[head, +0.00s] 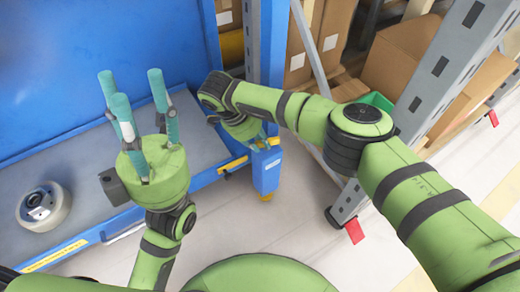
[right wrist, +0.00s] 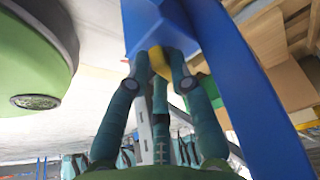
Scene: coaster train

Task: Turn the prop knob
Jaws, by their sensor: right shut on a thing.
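A blue box-like post end (head: 267,172) stands at the front corner of the blue cart, with a small yellow tip at its lower end. My right gripper (head: 262,144) is at the top of this blue part, its fingers partly hidden by my wrist. In the right wrist view the blue part (right wrist: 150,25) is close ahead, and my right gripper (right wrist: 160,58) has its fingers closed around a small yellow piece (right wrist: 160,64), which looks like the knob. The fingers hide most of it. My left gripper (head: 133,88) is open and empty, fingers pointing up, over the cart.
The grey cart deck (head: 85,165) carries a pale wheel (head: 44,206) at the left. A grey perforated rack upright (head: 440,85) stands at the right, with cardboard boxes (head: 398,62) and a green bin (head: 378,100) behind it. Pale floor lies open in front.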

